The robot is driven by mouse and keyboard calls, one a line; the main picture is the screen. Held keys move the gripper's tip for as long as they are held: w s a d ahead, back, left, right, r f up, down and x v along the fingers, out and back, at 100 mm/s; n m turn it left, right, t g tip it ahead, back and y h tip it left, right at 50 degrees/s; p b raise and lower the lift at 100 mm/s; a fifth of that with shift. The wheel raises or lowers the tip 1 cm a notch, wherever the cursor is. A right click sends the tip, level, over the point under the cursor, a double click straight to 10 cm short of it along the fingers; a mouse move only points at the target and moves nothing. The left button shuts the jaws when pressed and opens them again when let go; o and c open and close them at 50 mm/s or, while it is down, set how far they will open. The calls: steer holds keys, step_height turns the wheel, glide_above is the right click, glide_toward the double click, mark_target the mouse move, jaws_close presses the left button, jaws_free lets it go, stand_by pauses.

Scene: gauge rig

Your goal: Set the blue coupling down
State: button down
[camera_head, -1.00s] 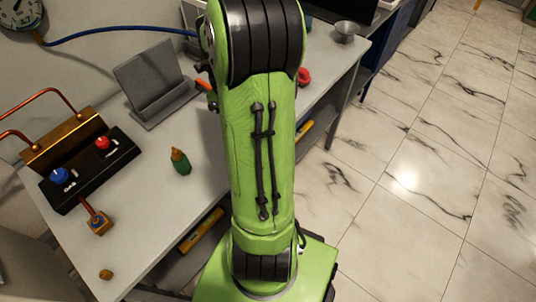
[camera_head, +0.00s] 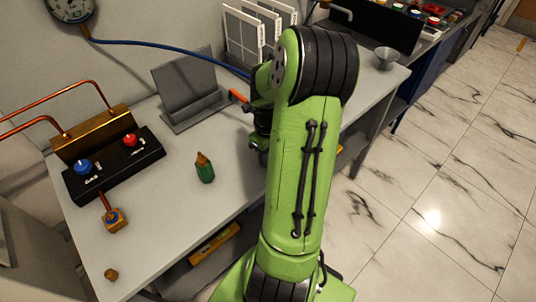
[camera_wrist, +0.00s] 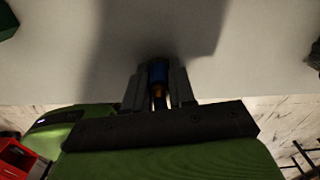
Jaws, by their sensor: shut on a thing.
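In the head view my green arm covers the middle of the bench (camera_head: 165,235), and the coupling and fingertips are hidden.
Further left are a black valve block (camera_head: 115,168), a brass piece (camera_head: 114,219) and a small brown lump (camera_head: 111,274).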

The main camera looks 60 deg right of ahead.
steer(key=c, duration=0.9)
jaws_free()
steer(key=shift+c, duration=0.2)
step_height(320, 180, up, 12)
steer(key=p, duration=0.4)
steer(key=shift+r, duration=0.2)
steer(key=w+a+r+n+t+h, duration=0.1)
steer(key=a+r+n, duration=0.3)
steer(key=a+n, duration=0.35)
steer(key=w+a+r+n+h, duration=0.1)
steer(key=a+r+n, duration=0.2)
steer(key=a+n, duration=0.4)
steer(key=s+a+r+n+t+y, duration=0.15)
steer(key=s+a+n, duration=0.35)
steer(key=n, duration=0.6)
steer(key=s+a+r+n+t+y, duration=0.1)
steer(key=s+a+n+t, duration=0.15)
steer(key=a+n, duration=0.7)
steer(key=r+p, duration=0.1)
steer(key=d+r+n+p, duration=0.1)
steer(key=r+p, duration=0.1)
steer(key=d+r+n+p, duration=0.1)
steer(key=r+p, duration=0.1)
steer(key=shift+w+d+r+t+h, duration=0.1)
steer(key=shift+w+d+t+h, duration=0.05)
steer(key=shift+t+h, duration=0.15)
